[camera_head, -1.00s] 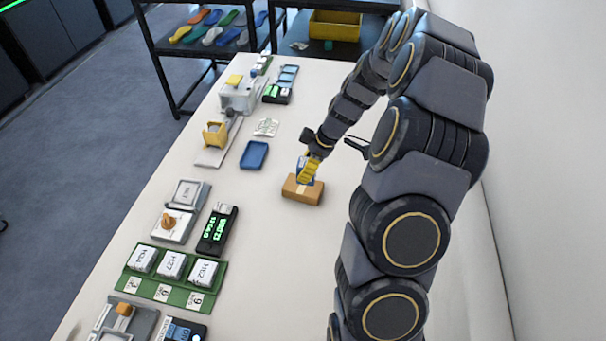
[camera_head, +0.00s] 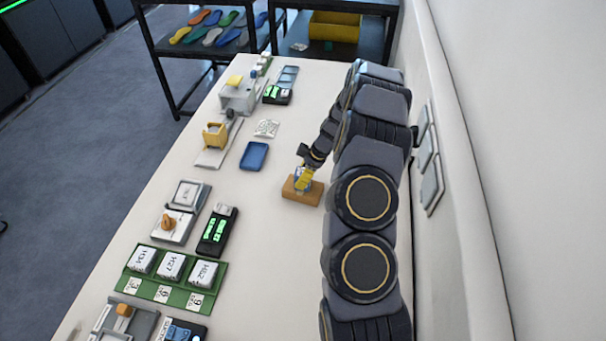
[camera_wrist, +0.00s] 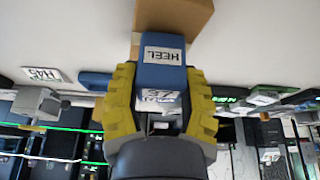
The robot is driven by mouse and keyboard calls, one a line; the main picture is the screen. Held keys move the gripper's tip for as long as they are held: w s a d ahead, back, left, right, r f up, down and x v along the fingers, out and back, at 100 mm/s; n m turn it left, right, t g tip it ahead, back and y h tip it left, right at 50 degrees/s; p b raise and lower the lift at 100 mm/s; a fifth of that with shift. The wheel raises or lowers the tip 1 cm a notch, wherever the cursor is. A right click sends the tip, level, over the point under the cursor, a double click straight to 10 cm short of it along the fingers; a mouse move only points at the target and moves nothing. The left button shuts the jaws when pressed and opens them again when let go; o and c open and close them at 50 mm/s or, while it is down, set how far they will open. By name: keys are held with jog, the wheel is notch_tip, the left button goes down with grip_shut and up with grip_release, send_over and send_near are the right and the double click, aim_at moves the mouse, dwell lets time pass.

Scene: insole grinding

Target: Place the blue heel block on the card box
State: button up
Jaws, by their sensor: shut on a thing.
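The blue heel block (camera_wrist: 160,76), with a white label reading HEEL, is between the yellow fingers of my gripper (camera_wrist: 160,100) in the wrist view. The fingers are shut on its sides. The brown card box (camera_wrist: 175,14) lies just beyond the block in that view. In the head view my gripper (camera_head: 304,178) is right over the card box (camera_head: 301,194), and the fingers hide most of the block. The block appears at or just above the box top; I cannot tell whether they touch.
A blue tray (camera_head: 254,156) lies left of and behind the box. A black device with green digits (camera_head: 217,231) and a green board with white blocks (camera_head: 172,278) stand nearer on the left. The table around the box is clear. A wall runs along the right.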

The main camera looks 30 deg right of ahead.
jog(key=shift+f, duration=0.1)
jog(key=o, duration=1)
jog(key=shift+o, duration=0.2)
jog(key=v, duration=1.1)
jog(key=s+a+r+m+g, duration=0.1)
jog(key=s+a+r, duration=0.4)
jog(key=a, duration=0.4)
jog(key=s+a+r+m+g, duration=0.1)
jog(key=s+a+r+g, duration=0.15)
jog(key=a+r, duration=0.6)
jog(key=s+a+m+h, duration=0.1)
jog(key=s+a+m, duration=0.2)
jog(key=s, duration=0.7)
jog(key=s+a+m+g+h, duration=0.1)
jog(key=s+a+m, duration=0.3)
jog(key=s, duration=0.7)
jog(key=shift+a+r+h, duration=0.2)
jog(key=shift+r+h, duration=0.25)
jog(key=shift+h, duration=0.15)
